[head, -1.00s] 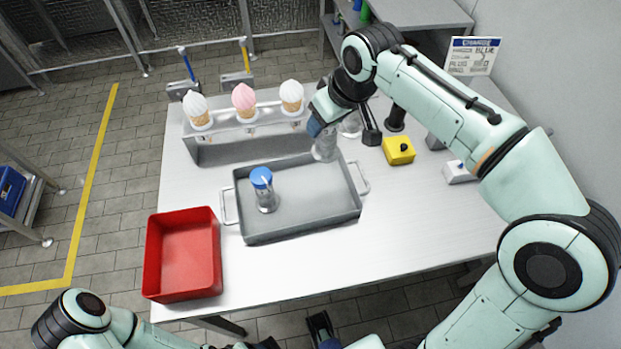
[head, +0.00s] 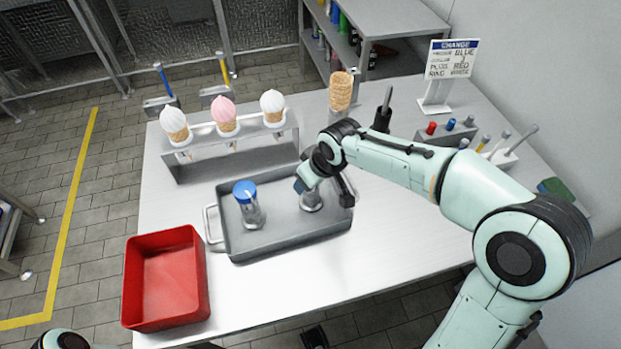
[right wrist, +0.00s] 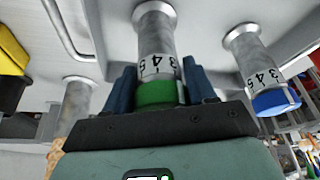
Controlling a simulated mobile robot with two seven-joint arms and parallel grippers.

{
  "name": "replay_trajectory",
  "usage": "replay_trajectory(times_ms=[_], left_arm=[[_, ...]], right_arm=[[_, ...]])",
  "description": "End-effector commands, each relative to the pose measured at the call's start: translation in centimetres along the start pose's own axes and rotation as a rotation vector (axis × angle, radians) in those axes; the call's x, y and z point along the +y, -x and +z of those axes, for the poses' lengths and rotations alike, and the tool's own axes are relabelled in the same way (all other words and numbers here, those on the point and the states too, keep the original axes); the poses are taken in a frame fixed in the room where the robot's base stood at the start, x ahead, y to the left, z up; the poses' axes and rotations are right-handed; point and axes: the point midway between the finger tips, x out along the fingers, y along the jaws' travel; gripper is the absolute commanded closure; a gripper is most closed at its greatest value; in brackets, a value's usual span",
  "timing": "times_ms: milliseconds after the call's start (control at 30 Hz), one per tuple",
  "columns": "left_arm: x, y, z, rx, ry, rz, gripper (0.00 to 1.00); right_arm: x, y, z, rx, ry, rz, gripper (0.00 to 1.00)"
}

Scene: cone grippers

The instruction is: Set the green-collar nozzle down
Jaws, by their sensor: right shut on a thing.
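My right gripper (head: 308,188) is over the right part of the grey tray (head: 285,243). In the right wrist view, its blue fingers (right wrist: 150,92) are shut around the green collar of a silver nozzle (right wrist: 157,60) with a scale of numbers. The nozzle's flared end is close to the tray floor; I cannot tell whether it touches. In the head view the nozzle (head: 312,203) looks upright and its collar is hidden. A blue-collar nozzle (head: 250,210) stands on the tray's left part, apart from it. My left gripper cannot be made out at the bottom edge.
A red bin (head: 165,275) stands left of the tray. Behind is a rack (head: 230,150) with three ice-cream cones. Stacked waffle cones (head: 340,92) stand at the back, and a sign (head: 452,60) further right. The tray's middle, between the nozzles, is free.

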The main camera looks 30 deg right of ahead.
Motion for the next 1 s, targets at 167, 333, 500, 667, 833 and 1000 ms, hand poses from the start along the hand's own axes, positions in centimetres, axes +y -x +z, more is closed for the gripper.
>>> replay_trajectory(times_ms=[167,333,500,667,833,1000], left_arm=[[0.0,0.1,0.0,0.0,0.0,0.0,0.22],[0.0,-0.2,-0.1,0.003,0.0,0.001,0.22],[0.0,-0.1,-0.1,0.003,0.0,0.001,0.22],[0.0,-0.1,-0.1,0.002,0.0,0.001,0.22],[0.1,0.2,0.1,-0.002,0.0,0.0,0.22],[0.1,0.5,0.3,-0.009,0.0,-0.001,0.22]], right_arm=[[0.0,0.1,-0.1,0.003,0.0,0.001,0.87],[0.0,-0.3,0.1,0.001,0.0,0.0,0.41],[0.0,-0.2,0.1,0.001,0.0,0.001,0.19],[0.0,-0.2,0.1,0.001,0.0,0.001,0.19],[0.0,0.9,-0.2,0.005,-0.001,0.002,0.19],[0.1,4.2,-0.2,0.008,-0.002,0.003,0.19]])
